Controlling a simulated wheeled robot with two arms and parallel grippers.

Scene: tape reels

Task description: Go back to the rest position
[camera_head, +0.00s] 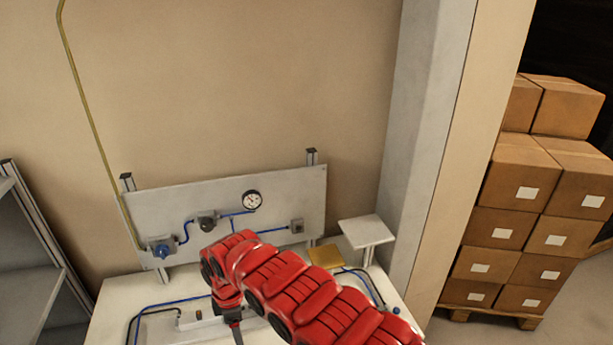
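My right arm, red and segmented, comes in from the lower right and reaches over the white worktable (110,305). Its end bends down at the middle of the table, and the dark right gripper (236,329) points downward there near the bottom edge. The fingertips are too small and cut off to tell whether they are open or hold anything. My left arm and gripper are not in view. No tape reel can be made out.
Behind the table stands a grey panel (275,195) with a gauge (252,200), blue hoses and a blue valve (161,248). A small white stand (366,231) and a yellowish plate (325,255) are right of it. Grey shelving (30,270) is left; stacked cartons (515,180) are right, past a pillar (430,130).

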